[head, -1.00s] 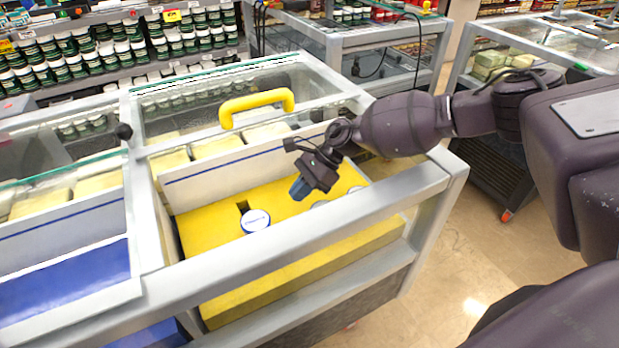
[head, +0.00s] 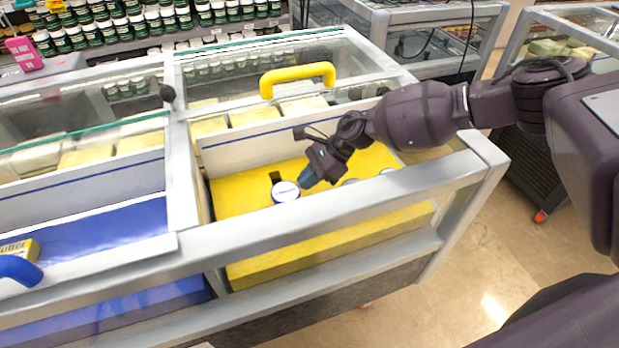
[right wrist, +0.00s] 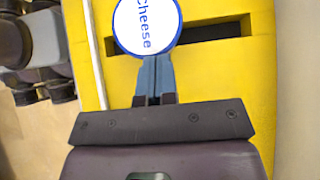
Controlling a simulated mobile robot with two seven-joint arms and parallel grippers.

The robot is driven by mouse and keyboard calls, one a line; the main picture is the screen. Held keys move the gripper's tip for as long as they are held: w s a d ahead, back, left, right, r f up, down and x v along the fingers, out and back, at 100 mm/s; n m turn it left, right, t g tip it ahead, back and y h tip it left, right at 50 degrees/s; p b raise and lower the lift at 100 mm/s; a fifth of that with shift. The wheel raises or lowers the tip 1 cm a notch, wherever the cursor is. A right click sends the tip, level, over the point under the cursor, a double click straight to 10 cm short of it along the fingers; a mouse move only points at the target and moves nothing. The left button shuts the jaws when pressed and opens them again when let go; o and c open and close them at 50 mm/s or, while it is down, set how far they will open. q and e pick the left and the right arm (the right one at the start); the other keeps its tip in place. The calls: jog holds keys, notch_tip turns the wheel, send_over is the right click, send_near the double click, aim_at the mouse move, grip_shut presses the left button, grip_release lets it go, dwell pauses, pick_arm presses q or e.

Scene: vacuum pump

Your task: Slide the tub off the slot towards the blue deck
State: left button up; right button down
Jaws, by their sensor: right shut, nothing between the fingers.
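The tub (head: 285,191) is round with a white lid and blue rim. It stands on the yellow deck, covering part of the dark slot (head: 276,177). In the right wrist view the tub (right wrist: 147,24) reads "Cheese", and the slot (right wrist: 205,32) shows mostly to its right. My right gripper (head: 308,183) is shut and empty, its blue fingertips low at the tub's right side. In the right wrist view its fingertips (right wrist: 154,60) meet the tub's edge; I cannot tell whether they touch. The blue deck (head: 100,232) lies to the left, beyond a divider.
A grey front rail (head: 330,216) and a white back panel (head: 250,146) bound the yellow deck (head: 240,197). A yellow handle (head: 298,77) stands above on the glass. Two more round lids are partly visible right of my gripper. A butter pack (head: 20,249) lies on the blue deck.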

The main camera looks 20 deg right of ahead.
aim_at(273, 192)
jog(key=a+p, duration=0.1)
jog(key=a, duration=0.7)
jog(key=shift+s+a+r, duration=0.1)
jog(key=shift+s+a, duration=0.05)
jog(key=shift+a, duration=0.65)
jog(key=shift+d, duration=0.15)
